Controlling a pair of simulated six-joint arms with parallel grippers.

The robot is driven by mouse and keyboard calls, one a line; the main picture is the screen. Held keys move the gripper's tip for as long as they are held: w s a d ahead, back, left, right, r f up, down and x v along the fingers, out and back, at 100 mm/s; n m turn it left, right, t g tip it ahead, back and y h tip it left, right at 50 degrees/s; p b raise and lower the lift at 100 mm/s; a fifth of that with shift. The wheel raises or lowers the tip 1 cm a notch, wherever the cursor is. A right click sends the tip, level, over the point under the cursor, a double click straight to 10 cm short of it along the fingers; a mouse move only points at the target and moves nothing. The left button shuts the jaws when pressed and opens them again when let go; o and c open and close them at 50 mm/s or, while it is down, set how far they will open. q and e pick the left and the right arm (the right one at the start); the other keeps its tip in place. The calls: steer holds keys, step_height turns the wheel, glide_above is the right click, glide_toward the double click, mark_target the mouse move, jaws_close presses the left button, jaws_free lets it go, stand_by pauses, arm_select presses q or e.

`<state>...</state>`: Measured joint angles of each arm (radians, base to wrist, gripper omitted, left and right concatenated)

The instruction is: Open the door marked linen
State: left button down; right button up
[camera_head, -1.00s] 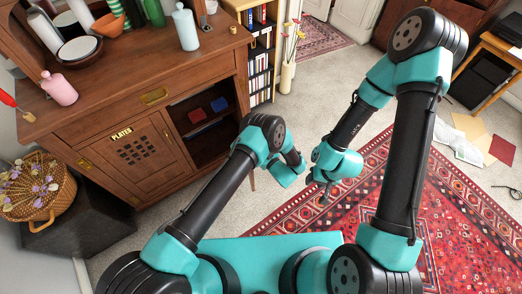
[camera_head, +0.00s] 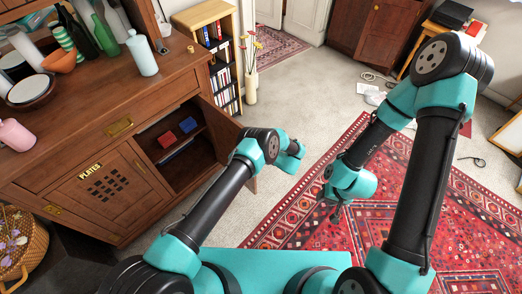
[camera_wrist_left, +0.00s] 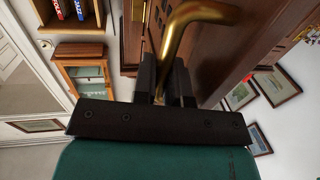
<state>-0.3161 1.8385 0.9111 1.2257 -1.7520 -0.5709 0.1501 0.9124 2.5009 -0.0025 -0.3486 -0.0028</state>
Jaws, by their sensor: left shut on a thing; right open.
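The wooden sideboard's right-hand door (camera_head: 223,128) stands open, swung out toward the right, showing two red and blue items on the shelf inside. Its outer face is turned away, so no linen label can be read. The left door, marked PLATES (camera_head: 90,172), is closed. In the left wrist view my left gripper (camera_wrist_left: 165,72) is shut on a bent brass handle (camera_wrist_left: 205,12) beside a brown wooden panel. In the head view its fingers are hidden behind my left wrist. My right gripper (camera_head: 333,206) is open and empty above the red rug, well away from the door.
Bottles and bowls, including a pale blue bottle (camera_head: 142,53), stand on the sideboard top. A bookshelf (camera_head: 212,45) and a vase of flowers (camera_head: 251,88) stand beyond the open door. The patterned rug (camera_head: 460,200) and the carpet around it are largely clear.

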arm_select(q)
steer(key=shift+w, duration=0.15)
steer(key=c, duration=1.5)
jaws_free()
steer(key=shift+o, duration=0.2)
steer(key=v, duration=1.7)
steer(key=shift+d, duration=0.25)
